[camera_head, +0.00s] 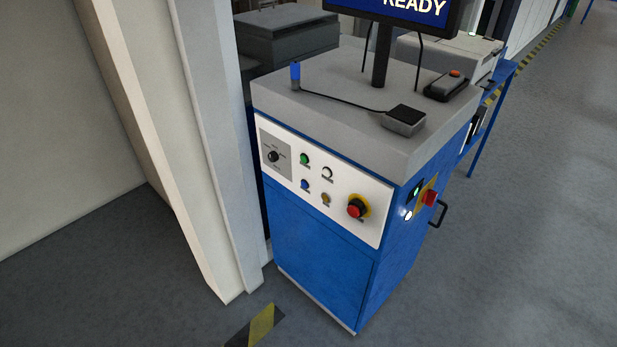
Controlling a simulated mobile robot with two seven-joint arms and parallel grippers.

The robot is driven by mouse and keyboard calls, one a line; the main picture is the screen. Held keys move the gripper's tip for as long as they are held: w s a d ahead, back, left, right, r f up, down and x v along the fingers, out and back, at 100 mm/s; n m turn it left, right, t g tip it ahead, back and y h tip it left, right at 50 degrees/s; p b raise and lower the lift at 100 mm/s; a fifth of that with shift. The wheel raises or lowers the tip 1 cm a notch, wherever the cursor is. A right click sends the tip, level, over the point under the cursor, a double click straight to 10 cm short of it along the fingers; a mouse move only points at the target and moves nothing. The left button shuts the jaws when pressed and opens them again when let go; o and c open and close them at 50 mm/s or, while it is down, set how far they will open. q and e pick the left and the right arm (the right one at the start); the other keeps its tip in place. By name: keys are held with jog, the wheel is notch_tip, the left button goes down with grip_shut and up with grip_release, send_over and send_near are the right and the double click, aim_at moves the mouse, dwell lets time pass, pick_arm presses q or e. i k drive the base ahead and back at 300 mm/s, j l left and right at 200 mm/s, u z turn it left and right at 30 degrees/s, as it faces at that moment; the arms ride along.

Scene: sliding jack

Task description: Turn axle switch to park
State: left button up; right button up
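A black rotary knob (273,156) sits on a grey square plate (275,154) at the left end of the white control panel (340,222). It looks like the axle switch. Small labels surround the knob, but they are too small to read, and I cannot tell which position it points to. The panel is on the front of a blue cabinet (315,255) with a grey top. Neither of my grippers shows in this view.
Green (304,158), white (327,172), blue (304,184) and yellow controls and a red emergency button (356,208) share the panel. A pale column (215,150) stands close to the cabinet's left. A handle (438,213) sticks out at right. Floor in front is clear.

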aim_at(273, 156)
jog(key=i+j+z, duration=0.15)
jog(key=i+z, duration=0.2)
jog(key=i, duration=0.15)
jog(key=i+j+z, duration=0.3)
jog(key=i, duration=0.15)
